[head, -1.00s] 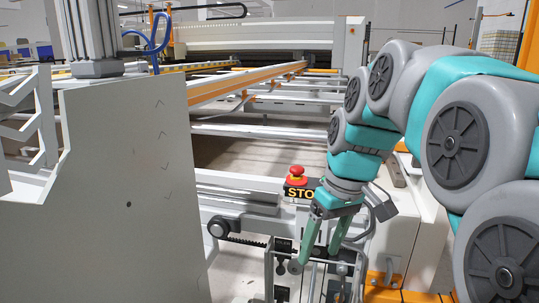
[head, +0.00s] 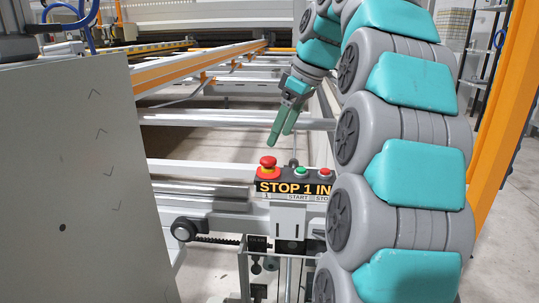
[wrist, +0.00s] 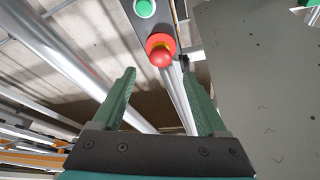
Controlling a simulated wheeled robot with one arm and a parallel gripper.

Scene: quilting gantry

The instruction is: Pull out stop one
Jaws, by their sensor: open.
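The red button (wrist: 160,50) also shows in the wrist view, top centre, beyond my fingertips. My gripper (head: 283,138) is open and empty. In the head view it hangs above and behind the box, fingers pointing down. In the wrist view its two green fingers (wrist: 165,80) stand apart, with the button in line with the gap and not touched.
A green start button (head: 300,171) and a small red button (head: 324,173) sit right of the stop on the same box. A large grey panel (head: 70,190) stands at the left. White rails (head: 240,123) and an orange beam (head: 200,72) run behind.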

